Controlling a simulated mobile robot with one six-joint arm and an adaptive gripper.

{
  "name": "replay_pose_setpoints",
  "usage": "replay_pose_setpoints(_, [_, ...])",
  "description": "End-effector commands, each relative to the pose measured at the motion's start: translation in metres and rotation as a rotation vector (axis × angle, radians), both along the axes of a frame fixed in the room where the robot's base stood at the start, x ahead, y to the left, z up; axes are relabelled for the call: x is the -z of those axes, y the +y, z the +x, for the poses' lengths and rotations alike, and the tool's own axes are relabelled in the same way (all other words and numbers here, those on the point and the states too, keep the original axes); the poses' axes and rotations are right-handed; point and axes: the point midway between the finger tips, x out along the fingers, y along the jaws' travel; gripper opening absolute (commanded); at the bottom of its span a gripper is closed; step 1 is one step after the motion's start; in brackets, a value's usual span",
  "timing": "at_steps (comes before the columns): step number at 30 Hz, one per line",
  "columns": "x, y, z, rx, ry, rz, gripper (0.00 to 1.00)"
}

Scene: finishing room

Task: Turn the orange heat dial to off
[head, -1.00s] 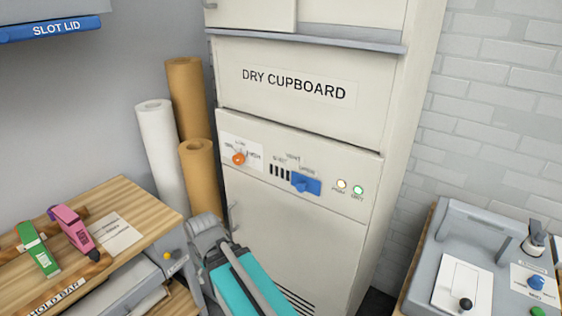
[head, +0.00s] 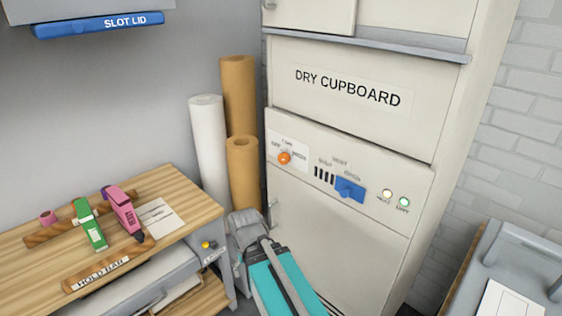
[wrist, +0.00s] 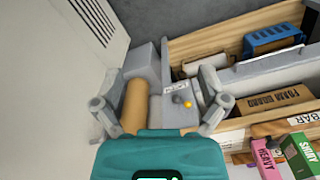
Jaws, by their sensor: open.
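The orange heat dial (head: 284,158) is a small round knob on a white label plate, on the left of the control panel of the cream dry cupboard (head: 340,235). Small words surround the dial; its pointer is too small to read. In the wrist view my gripper (wrist: 162,88) is open and empty, its grey fingers spread apart. It points down toward the floor and bench side, with a pale cupboard side at left. The dial is not in the wrist view. In the head view my teal and grey arm is below the panel, apart from the dial; I cannot make out the fingers there.
A blue vent slider (head: 349,189) and two small lamps (head: 396,198) sit right of the dial. Paper rolls (head: 242,170) stand left of the cupboard. A wooden bench (head: 45,265) with green and pink tools is at left, and a grey machine (head: 525,265) at right.

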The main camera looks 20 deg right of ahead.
Motion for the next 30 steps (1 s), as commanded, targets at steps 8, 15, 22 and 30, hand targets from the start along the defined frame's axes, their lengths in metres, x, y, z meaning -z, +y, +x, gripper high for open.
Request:
replay_pose_setpoints(8, [0.0, -0.006, 0.007, 0.029, -0.006, -0.041, 0.93])
replay_pose_setpoints(15, [-0.002, -0.031, 0.033, 0.163, -0.05, -0.222, 0.93])
replay_pose_setpoints(22, [-0.018, -0.066, 0.071, 0.35, -0.173, -0.477, 0.93])
replay_pose_setpoints(30, [-0.053, -0.097, 0.117, 0.542, -0.405, -0.747, 0.93])
